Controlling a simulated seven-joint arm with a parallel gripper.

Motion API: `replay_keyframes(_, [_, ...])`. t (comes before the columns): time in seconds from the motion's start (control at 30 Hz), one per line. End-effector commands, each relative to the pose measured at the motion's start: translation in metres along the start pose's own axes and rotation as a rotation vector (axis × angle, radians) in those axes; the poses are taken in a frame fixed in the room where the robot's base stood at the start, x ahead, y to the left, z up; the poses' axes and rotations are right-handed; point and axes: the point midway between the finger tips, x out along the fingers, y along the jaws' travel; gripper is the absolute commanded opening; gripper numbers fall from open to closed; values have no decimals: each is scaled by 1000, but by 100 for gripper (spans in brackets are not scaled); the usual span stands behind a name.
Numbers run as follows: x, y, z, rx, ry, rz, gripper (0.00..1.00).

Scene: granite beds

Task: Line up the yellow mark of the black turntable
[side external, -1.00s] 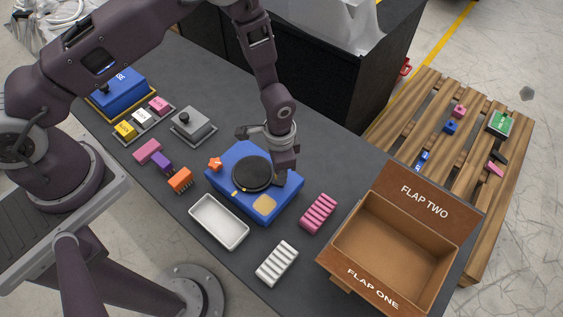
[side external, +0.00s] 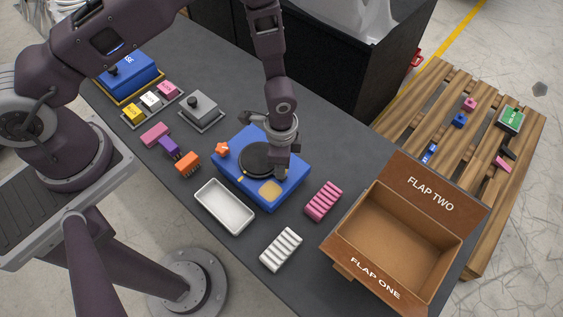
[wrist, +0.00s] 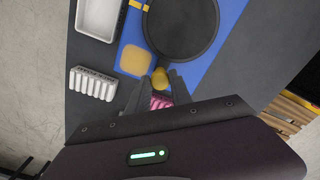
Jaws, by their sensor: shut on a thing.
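The black turntable (side external: 258,157) sits on a blue base (side external: 235,160) near the middle of the bench. It also shows at the top of the wrist view (wrist: 182,25). A yellow mark (wrist: 146,7) shows at the disc's edge, close to another yellow mark (wrist: 135,3) on the base; I cannot tell whether they meet exactly. My gripper (side external: 281,176) points down at the disc's front right edge. In the wrist view my gripper (wrist: 160,76) is shut on a round yellow knob (wrist: 160,79) at the disc's rim. The fingers hide part of the rim.
A tan pad (side external: 270,190) and an orange star (side external: 222,148) are on the base. A white tray (side external: 202,204), pink ribbed block (side external: 323,201) and white ribbed block (side external: 281,249) lie nearby. An open carton (side external: 345,232) stands right. Grey lidded box (side external: 201,106) lies behind.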

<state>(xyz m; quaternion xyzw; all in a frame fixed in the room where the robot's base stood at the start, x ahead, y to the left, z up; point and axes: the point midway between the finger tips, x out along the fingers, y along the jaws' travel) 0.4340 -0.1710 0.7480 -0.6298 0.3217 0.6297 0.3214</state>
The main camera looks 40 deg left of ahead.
Motion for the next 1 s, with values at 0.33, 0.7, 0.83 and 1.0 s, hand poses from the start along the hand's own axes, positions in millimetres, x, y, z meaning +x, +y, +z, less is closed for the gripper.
replay_keyframes(0.33, [0,0,1,-2,-2,0,48])
replay_keyframes(0.7, [-27,-1,-1,-2,2,-2,48])
replay_keyframes(0.83, [-54,-1,0,-3,1,-2,48])
replay_keyframes(1.0, [-70,0,0,-2,-1,-1,48])
